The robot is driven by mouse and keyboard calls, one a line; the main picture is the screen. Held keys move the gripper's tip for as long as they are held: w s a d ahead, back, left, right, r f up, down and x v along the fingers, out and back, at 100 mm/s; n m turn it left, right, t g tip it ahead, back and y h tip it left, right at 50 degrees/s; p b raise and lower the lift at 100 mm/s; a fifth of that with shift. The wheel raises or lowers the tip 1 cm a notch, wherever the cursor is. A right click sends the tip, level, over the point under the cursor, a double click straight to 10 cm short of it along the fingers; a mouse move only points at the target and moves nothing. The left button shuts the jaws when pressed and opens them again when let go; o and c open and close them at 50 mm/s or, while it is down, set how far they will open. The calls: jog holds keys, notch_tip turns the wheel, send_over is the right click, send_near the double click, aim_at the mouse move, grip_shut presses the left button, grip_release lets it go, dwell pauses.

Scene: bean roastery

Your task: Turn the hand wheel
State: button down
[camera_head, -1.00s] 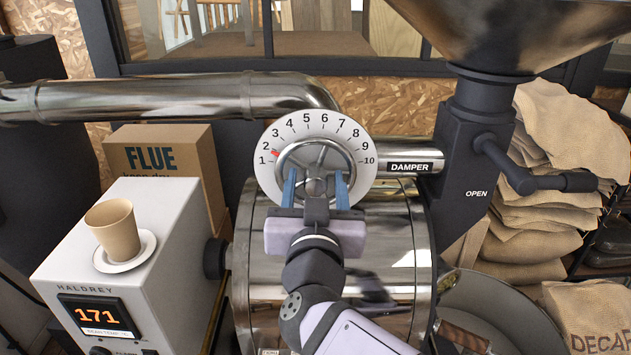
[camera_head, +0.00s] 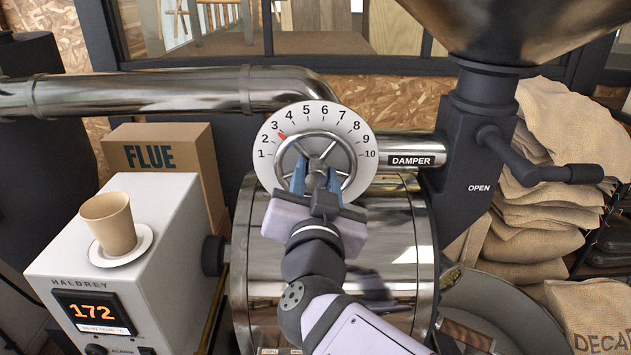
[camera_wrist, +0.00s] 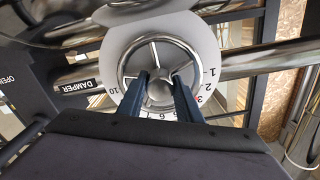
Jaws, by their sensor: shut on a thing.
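The hand wheel (camera_head: 316,133) is a metal ring with spokes and a central hub, mounted in front of a white round dial (camera_head: 262,168) numbered 1 to 10. A red pointer (camera_head: 282,136) at the wheel's upper left stands between 2 and 3, closer to 3. My gripper (camera_head: 316,172) reaches up from below, tilted, and is shut on the wheel's middle, one blue finger on each side of the hub. In the wrist view the fingers flank the hub (camera_wrist: 160,90) inside the ring. Exact finger contact is partly hidden.
A steel pipe (camera_head: 150,95) runs behind the dial to the left. The DAMPER pipe (camera_head: 395,148) and a black OPEN lever (camera_head: 540,170) are at right. A grey machine (camera_head: 160,215) carrying a tan cup (camera_head: 110,224) stands left, before a FLUE box (camera_head: 165,150).

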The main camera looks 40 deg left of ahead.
jog(key=shift+m+b, duration=0.85)
jog(key=shift+m, duration=0.95)
jog(key=c, duration=1.3)
grip_release()
jog(key=shift+s, duration=0.1)
jog(key=shift+b+v, duration=1)
jog(key=shift+v, duration=2.6)
jog(key=shift+r, duration=0.1)
